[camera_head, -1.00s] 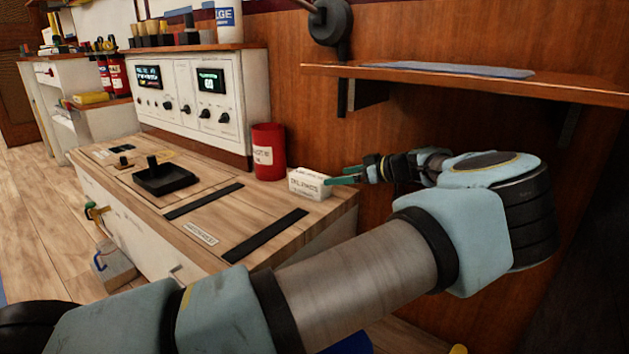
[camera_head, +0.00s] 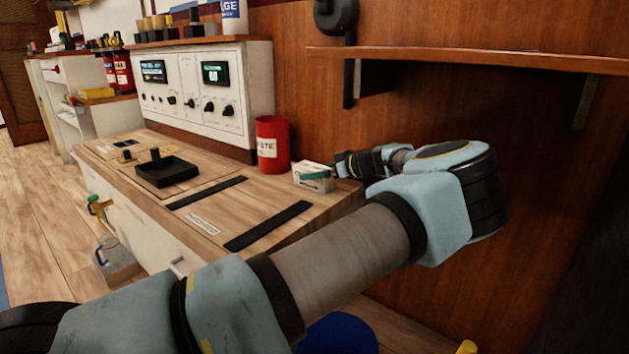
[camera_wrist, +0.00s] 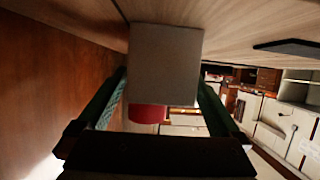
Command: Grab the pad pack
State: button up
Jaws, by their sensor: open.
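The pad pack looks like a small white box (camera_head: 310,184) with print on it, standing at the right rear end of the wooden bench top, beside a red can (camera_head: 272,144). In the wrist view its plain pale end (camera_wrist: 166,62) faces me. My gripper (camera_head: 322,172) is open at the box, and one green finger crosses in front of its printed side. In the wrist view the fingers of my gripper (camera_wrist: 162,88) lie on either side of the box. I cannot tell whether either finger touches it.
The bench top (camera_head: 245,210) carries a black tray (camera_head: 167,173) and dark strips. A white control panel (camera_head: 200,98) stands behind. The wooden wall is close behind the box, and a shelf (camera_head: 470,60) overhangs at the right. A blue round object (camera_head: 340,335) is below.

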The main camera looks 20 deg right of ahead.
jog(key=c, duration=1.5)
